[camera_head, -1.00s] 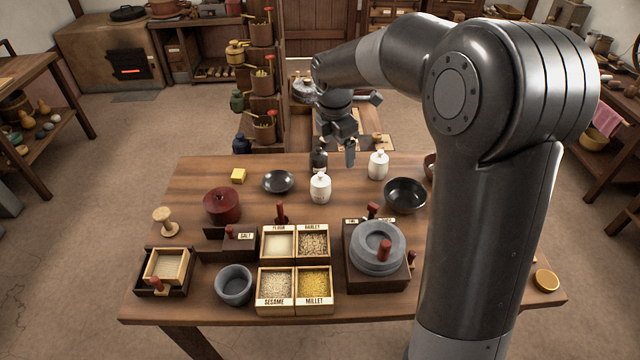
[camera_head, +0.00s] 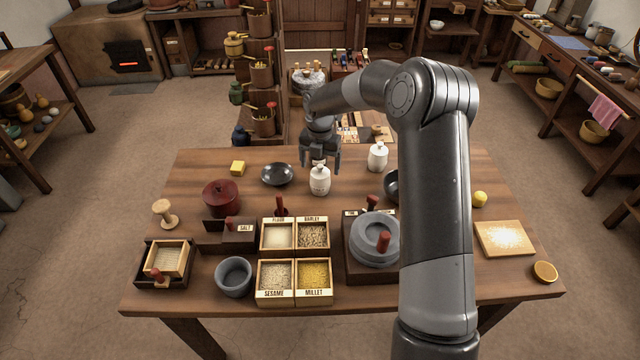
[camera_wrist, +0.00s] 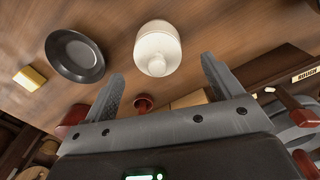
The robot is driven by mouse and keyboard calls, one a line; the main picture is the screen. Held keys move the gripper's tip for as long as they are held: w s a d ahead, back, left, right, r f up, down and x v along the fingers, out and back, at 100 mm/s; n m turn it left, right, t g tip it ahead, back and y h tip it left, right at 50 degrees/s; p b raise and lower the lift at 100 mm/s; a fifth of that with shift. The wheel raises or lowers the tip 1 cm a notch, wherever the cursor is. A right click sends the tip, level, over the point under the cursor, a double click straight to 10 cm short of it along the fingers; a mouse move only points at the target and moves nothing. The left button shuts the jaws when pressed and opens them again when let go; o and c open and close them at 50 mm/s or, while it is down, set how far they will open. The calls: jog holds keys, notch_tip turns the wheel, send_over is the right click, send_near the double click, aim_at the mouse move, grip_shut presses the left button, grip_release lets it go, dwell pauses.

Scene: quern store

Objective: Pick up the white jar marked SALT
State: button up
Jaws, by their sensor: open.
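Two white lidded jars stand upright on the table. The nearer jar (camera_head: 320,182) has faint marks that I cannot read; the farther jar (camera_head: 377,157) stands behind it to the right, its marking also unreadable. My gripper (camera_head: 320,164) is open and empty, pointing down just above and behind the nearer jar. In the wrist view, one white jar (camera_wrist: 157,50) shows beyond the gap between the open fingers (camera_wrist: 163,70), not clasped.
A dark bowl (camera_head: 277,174) and yellow block (camera_head: 237,168) sit left of the nearer jar. A red pot (camera_head: 221,195), grain boxes (camera_head: 295,257) and grey quern (camera_head: 375,240) stand in front. Another dark bowl (camera_head: 391,186) is partly hidden by my arm.

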aim_at(320, 174)
jog(key=f, duration=0.6)
jog(key=shift+w+f, duration=0.1)
jog(key=shift+w, duration=0.2)
jog(key=c, duration=1.2)
jog(key=shift+c, duration=0.5)
